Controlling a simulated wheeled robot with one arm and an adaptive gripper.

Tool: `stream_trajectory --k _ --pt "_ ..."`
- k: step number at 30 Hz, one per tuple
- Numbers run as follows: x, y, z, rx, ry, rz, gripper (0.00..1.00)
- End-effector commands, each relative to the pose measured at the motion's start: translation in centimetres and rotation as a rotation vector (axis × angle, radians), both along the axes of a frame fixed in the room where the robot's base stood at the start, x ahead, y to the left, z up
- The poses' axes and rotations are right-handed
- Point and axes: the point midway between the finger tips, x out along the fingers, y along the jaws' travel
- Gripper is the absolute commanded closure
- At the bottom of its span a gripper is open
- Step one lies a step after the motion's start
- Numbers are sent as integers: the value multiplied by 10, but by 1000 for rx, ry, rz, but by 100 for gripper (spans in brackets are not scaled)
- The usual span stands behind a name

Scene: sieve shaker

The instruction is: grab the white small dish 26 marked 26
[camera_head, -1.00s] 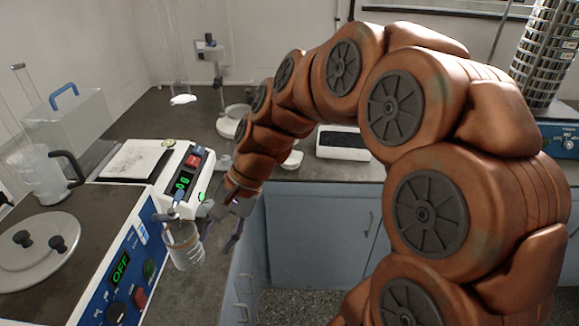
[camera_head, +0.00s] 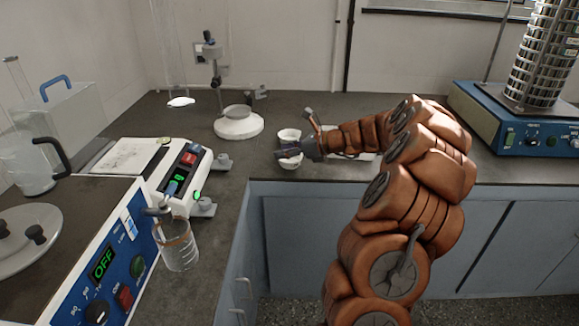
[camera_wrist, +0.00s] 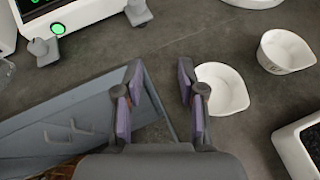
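Two small white dishes stand close together on the dark counter, and no marking can be read on either. The front dish (camera_head: 290,161) also shows in the wrist view (camera_wrist: 222,90), where my gripper's right finger covers part of its left edge. The back dish (camera_head: 289,134) stands farther to the right in the wrist view (camera_wrist: 287,51). My gripper (camera_wrist: 158,80) is open, with nothing between its fingers. In the wrist view the fingers are over the counter edge, beside the front dish. I cannot tell whether the finger touches it.
A black-and-white tray (camera_wrist: 302,148) lies right of the dishes in the wrist view. A balance (camera_head: 185,175), a glass bottle (camera_head: 178,248) and a white round-based stand (camera_head: 238,126) are to the left. A sieve shaker (camera_head: 500,125) stands at right. Blue cabinets (camera_head: 320,240) are below the counter.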

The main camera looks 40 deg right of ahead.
Motion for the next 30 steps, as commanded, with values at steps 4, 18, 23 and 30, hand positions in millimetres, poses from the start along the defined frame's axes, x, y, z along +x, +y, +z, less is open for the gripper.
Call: stream_trajectory --k 4,18,23,30 --pt "-2 -65 -29 115 24 -175 60" --pt "10 -107 -53 208 37 -309 60" --pt "19 -104 -56 205 36 -307 60" --pt "43 -96 -67 205 36 -307 60"
